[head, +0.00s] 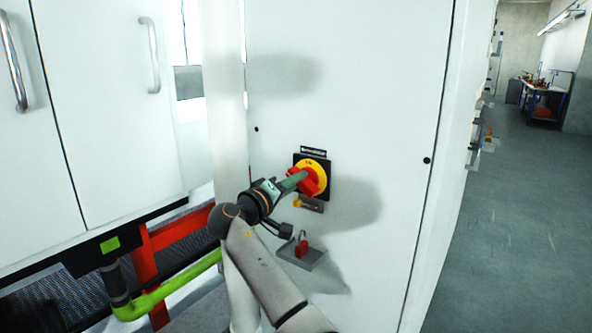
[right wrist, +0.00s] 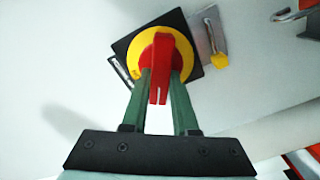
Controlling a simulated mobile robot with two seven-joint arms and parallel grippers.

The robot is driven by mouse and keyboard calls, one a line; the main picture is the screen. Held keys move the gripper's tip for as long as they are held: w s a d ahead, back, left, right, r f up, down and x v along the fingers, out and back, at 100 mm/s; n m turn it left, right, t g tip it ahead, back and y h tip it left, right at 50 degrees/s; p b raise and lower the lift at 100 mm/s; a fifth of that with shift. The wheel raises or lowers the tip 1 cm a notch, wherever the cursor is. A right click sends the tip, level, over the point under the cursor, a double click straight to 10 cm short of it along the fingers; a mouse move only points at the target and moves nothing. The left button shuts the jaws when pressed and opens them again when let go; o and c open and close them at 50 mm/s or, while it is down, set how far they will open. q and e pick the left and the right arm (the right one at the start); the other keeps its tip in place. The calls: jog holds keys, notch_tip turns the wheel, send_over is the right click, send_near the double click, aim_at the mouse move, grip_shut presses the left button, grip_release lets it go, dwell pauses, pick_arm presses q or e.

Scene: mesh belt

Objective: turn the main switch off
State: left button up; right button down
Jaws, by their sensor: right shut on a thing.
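The main switch is a red rotary handle (head: 308,181) on a yellow disc (head: 316,168) with a black square plate, mounted on a white cabinet door. My right gripper (head: 297,179) reaches it from the lower left in the head view. In the right wrist view the two green fingers of my right gripper (right wrist: 160,85) stand on either side of the red handle (right wrist: 158,65), shut on it. The yellow disc (right wrist: 134,57) shows behind the fingers. The handle's exact angle against the markings is hard to read. My left gripper is not in view.
Below the switch a small shelf (head: 313,260) holds a red padlock (head: 301,248). A yellow tag (head: 298,203) hangs just under the switch plate, also visible in the right wrist view (right wrist: 219,59). A green pipe (head: 170,290) runs at lower left. Open floor (head: 510,220) lies right.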

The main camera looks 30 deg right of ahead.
pick_arm(q)
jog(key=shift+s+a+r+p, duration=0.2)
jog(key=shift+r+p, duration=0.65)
jog(key=shift+p, duration=0.1)
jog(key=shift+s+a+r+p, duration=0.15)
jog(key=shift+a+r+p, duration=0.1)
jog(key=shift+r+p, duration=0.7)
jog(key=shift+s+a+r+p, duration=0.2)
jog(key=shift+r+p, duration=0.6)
jog(key=shift+p, duration=0.15)
pick_arm(e)
jog(key=shift+f+n, duration=0.2)
jog(key=shift+n, duration=3)
jog(key=c, duration=0.7)
grip_release()
jog(key=shift+a, duration=0.1)
